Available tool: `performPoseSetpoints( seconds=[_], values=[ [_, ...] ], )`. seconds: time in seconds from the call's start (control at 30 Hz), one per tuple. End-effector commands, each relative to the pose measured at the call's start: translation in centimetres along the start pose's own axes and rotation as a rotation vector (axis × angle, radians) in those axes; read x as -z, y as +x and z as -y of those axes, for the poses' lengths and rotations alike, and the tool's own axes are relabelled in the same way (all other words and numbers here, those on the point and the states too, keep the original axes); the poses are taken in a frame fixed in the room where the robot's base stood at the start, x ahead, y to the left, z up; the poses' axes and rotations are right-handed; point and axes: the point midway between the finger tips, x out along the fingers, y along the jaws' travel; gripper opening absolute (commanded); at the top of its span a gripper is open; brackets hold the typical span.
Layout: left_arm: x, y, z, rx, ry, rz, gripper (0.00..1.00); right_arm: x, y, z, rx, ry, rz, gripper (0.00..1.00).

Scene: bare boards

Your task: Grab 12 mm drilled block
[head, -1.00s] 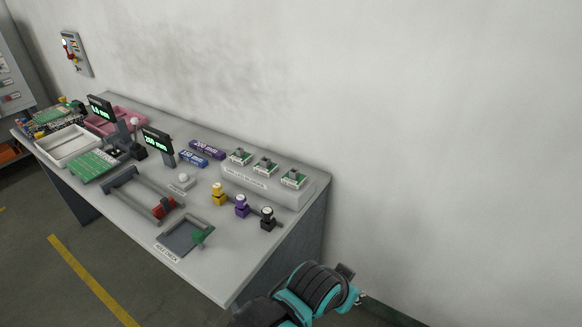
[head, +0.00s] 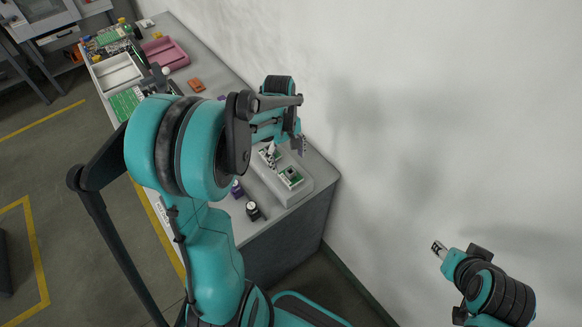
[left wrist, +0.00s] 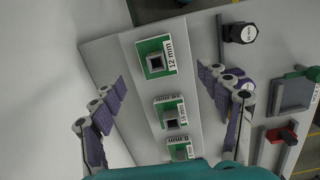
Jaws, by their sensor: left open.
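The 12 mm drilled block (left wrist: 155,58) is a green plate with a dark square-holed piece and a "12 mm" label. It sits at the end of a pale tray (left wrist: 132,48). In the head view it is the block (head: 290,177) nearest the table's end. My left gripper (left wrist: 162,77) is open above the tray, with its purple-padded fingers on either side of the row and nothing between them touching. In the head view the left gripper (head: 297,142) is over the tray's far side, partly hidden by its arm. My right gripper (head: 438,247) is off to the right, away from the table.
A 16 mm block (left wrist: 170,113) and a third block (left wrist: 180,151) stand in line on the tray. A black knob-like gauge (left wrist: 240,32) stands beside the tray. The wall is close behind the table. A pink tray (head: 165,54) lies far off.

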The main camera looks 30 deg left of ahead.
Motion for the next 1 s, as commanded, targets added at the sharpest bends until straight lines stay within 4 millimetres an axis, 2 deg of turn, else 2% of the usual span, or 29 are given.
performPoseSetpoints(
  seconds=[0.17, 0.6, 0.9, 0.93, 1.0],
  values=[
    [0.5, 1.4, 0.0, 0.012, -0.032, 0.015, 0.76, -0.1, 0.0, 0.0, 0.000, 0.000, 0.000, 0.40],
    [0.3, 7.4, -0.8, 0.011, -0.029, 0.013, 0.76, -1.1, 1.4, 0.0, 0.000, 0.000, 0.000, 0.40],
    [0.2, 8.0, -0.8, 0.010, -0.029, 0.013, 0.76, -1.1, 1.4, 0.0, 0.000, 0.000, 0.000, 0.40],
    [0.2, 7.9, -0.8, 0.010, -0.029, 0.013, 0.73, -1.1, 1.4, 0.0, 0.000, 0.000, 0.000, 0.40],
    [0.2, 7.9, -0.8, 0.010, -0.028, 0.013, 0.55, -1.0, 1.4, 0.0, 0.000, 0.000, 0.000, 0.40]
  ],
)
